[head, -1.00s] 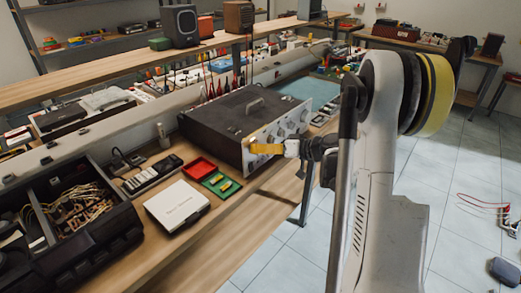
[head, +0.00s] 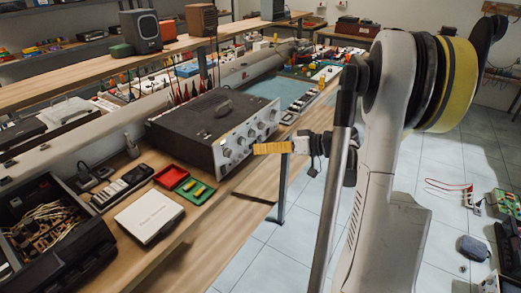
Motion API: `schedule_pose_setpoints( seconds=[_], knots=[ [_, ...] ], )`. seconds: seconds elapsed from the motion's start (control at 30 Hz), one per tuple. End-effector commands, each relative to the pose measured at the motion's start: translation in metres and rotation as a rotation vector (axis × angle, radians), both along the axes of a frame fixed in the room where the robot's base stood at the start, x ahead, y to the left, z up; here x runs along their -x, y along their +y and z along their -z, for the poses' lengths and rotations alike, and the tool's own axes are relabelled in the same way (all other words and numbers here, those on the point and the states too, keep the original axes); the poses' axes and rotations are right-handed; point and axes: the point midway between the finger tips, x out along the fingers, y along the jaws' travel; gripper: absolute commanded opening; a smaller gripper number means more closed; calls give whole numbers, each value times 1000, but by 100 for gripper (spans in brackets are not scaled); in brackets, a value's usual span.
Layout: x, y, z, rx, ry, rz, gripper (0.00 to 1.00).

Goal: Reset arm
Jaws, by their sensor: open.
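My gripper (head: 258,148) is in the middle of the head view, at the end of my white and grey arm. Its yellow fingers point left and look empty. The fingers appear side-on, so the gap between them is hard to see. They show just right of the front panel of a black and silver hifi unit (head: 205,118) on the workbench. I cannot tell whether they touch it, but a sliver of bench shows around them.
The wooden bench (head: 190,235) carries a white box (head: 149,216), a red tray (head: 171,176), a green tray (head: 195,190) and a black case (head: 60,235) of parts. Tiled floor beside the bench is clear.

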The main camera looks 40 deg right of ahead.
Motion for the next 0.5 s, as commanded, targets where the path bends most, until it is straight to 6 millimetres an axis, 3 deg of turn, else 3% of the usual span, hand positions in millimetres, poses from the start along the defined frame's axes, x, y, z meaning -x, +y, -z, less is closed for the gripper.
schedule_pose_setpoints(
  seconds=[0.37,0.5],
  knots=[
    [-1,4,-1,1,9,-2,49],
    [-3,38,-8,17,95,-12,49]
  ],
)
